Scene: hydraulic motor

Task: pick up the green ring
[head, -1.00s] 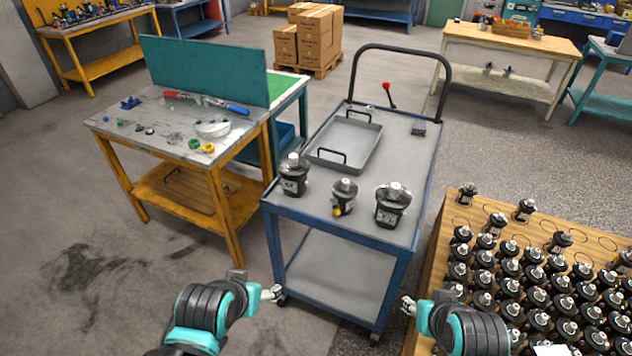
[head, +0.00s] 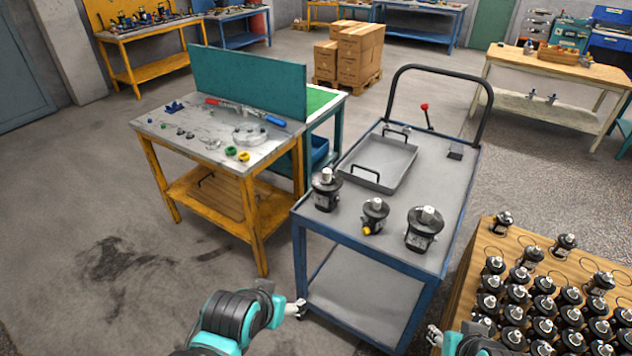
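A small green ring (head: 230,151) lies on the grey top of the yellow-framed workbench (head: 206,164), near its front right edge. A yellow ring (head: 244,156) lies just to its right. My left gripper (head: 298,308) is low in front of the blue cart, well apart from the ring and the bench. My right gripper (head: 434,336) is at the bottom, between the cart and the wooden table of motors. Both grippers are small in the picture, and I cannot tell whether their fingers are open or shut. Much of my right arm is cut off by the bottom edge.
The blue cart (head: 376,238) carries a grey tray (head: 369,183) and three black motors, one of them at the left (head: 325,190). A teal panel (head: 247,84) stands behind the bench. Floor left of the bench is clear.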

